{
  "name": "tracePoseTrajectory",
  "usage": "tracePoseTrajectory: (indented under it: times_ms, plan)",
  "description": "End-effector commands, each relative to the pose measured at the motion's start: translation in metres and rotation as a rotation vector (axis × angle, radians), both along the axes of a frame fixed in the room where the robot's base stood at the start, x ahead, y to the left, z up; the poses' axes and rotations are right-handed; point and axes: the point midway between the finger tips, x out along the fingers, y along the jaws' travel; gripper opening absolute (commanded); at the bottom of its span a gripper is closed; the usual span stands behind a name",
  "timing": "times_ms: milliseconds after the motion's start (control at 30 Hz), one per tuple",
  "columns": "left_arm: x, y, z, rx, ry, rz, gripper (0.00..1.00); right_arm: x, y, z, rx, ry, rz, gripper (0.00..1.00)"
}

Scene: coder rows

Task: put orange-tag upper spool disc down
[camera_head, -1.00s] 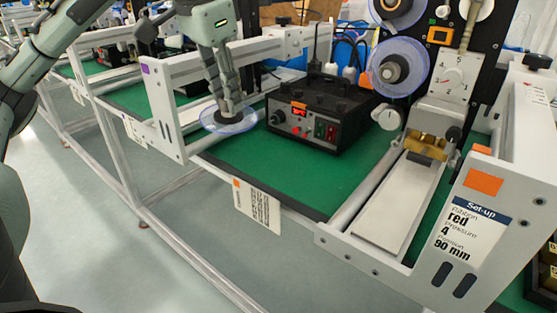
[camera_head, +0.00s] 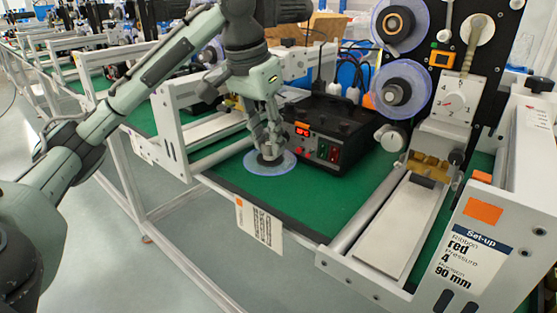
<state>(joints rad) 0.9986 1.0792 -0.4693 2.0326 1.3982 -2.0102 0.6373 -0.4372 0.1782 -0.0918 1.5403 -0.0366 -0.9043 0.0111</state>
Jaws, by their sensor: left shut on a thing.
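My left gripper (camera_head: 268,148) points down and is shut on the dark hub of a clear spool disc with a bluish rim (camera_head: 287,163). The disc is level, over the green mat (camera_head: 300,198), left of the black control box (camera_head: 345,128). I cannot tell whether it touches the mat. The fingers hide part of the hub. On the black panel of the orange-tagged machine, an upper disc (camera_head: 416,28) and a lower disc (camera_head: 420,75) are in place. My right gripper is not in view.
An orange tag (camera_head: 482,209) marks the machine's white side plate. A silver rail (camera_head: 362,212) runs along the mat's right side. A white end frame (camera_head: 170,135) stands left of the disc. A paper label (camera_head: 259,223) hangs from the front edge. The mat's front middle is clear.

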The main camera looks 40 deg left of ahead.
Motion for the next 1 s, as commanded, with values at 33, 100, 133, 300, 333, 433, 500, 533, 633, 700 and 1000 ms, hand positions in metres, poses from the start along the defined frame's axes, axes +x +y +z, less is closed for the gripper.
tracePoseTrajectory:
  times_ms: [33,100,133,300,333,433,500,533,633,700,1000]
  plan:
    - [0.007,-0.005,-0.005,-0.003,0.000,-0.002,0.00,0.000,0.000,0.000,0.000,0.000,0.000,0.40]
    - [0.014,-0.009,-0.009,-0.002,0.000,-0.001,0.00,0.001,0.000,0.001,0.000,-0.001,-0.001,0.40]
    - [0.016,-0.010,-0.011,-0.002,0.000,-0.001,0.00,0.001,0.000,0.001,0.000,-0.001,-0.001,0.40]
    - [0.019,-0.012,-0.024,0.000,0.003,-0.001,0.00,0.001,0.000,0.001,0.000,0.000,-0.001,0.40]
    - [0.019,-0.012,-0.028,0.000,0.003,-0.001,0.00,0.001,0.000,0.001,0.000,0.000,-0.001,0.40]
    - [0.018,-0.011,-0.043,0.001,0.004,0.000,0.00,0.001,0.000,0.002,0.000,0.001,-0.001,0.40]
    - [0.018,-0.011,-0.050,0.002,0.002,0.001,0.00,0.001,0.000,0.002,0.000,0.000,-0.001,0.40]
    - [0.018,-0.011,-0.052,0.002,0.001,0.000,0.00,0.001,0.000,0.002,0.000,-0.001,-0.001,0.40]
    - [0.019,-0.012,-0.053,0.001,-0.002,0.000,0.00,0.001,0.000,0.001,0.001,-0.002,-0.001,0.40]
    - [0.019,-0.012,-0.053,0.001,-0.002,0.000,0.00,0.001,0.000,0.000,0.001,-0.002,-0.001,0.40]
    - [0.019,-0.012,-0.055,0.001,-0.001,0.000,0.40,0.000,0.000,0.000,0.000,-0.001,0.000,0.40]
